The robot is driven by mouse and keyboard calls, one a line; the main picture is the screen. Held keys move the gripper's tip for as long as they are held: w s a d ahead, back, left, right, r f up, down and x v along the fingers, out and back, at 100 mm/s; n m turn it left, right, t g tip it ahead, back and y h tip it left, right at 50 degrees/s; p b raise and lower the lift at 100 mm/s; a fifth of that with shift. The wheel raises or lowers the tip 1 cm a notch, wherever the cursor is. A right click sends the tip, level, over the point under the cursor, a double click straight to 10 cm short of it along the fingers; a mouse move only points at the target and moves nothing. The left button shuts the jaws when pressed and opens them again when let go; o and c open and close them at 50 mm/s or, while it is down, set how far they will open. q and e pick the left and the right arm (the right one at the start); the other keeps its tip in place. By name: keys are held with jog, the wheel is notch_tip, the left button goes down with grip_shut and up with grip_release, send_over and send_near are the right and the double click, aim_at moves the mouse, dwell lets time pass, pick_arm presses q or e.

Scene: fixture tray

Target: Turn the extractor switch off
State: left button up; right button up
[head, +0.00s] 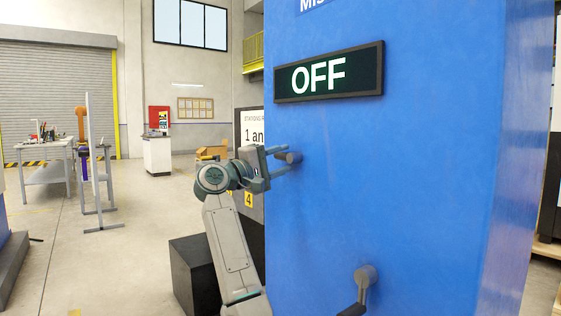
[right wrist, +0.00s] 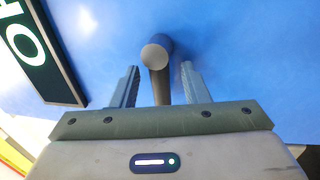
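A tall blue cabinet (head: 400,190) bears a dark sign (head: 330,74) that reads OFF; part of the sign shows in the right wrist view (right wrist: 38,50). Below the sign a grey switch lever (head: 294,157) stands out from the blue face. My right gripper (head: 280,160) is at this lever, its fingers pointing right. In the right wrist view the lever (right wrist: 157,58) lies between the two fingertips (right wrist: 160,75), with a gap on each side. The gripper is open. My left gripper is not in view.
A second grey lever with a dark handle (head: 363,280) sticks out lower on the blue face. A black box (head: 195,272) stands on the floor beside my right arm. A workbench (head: 47,165) and a white cabinet (head: 157,155) are far left. The floor between is open.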

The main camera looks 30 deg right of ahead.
jog(key=v, duration=1)
jog(key=shift+a+p, duration=0.35)
jog(key=shift+a, duration=0.05)
jog(key=shift+f, duration=0.1)
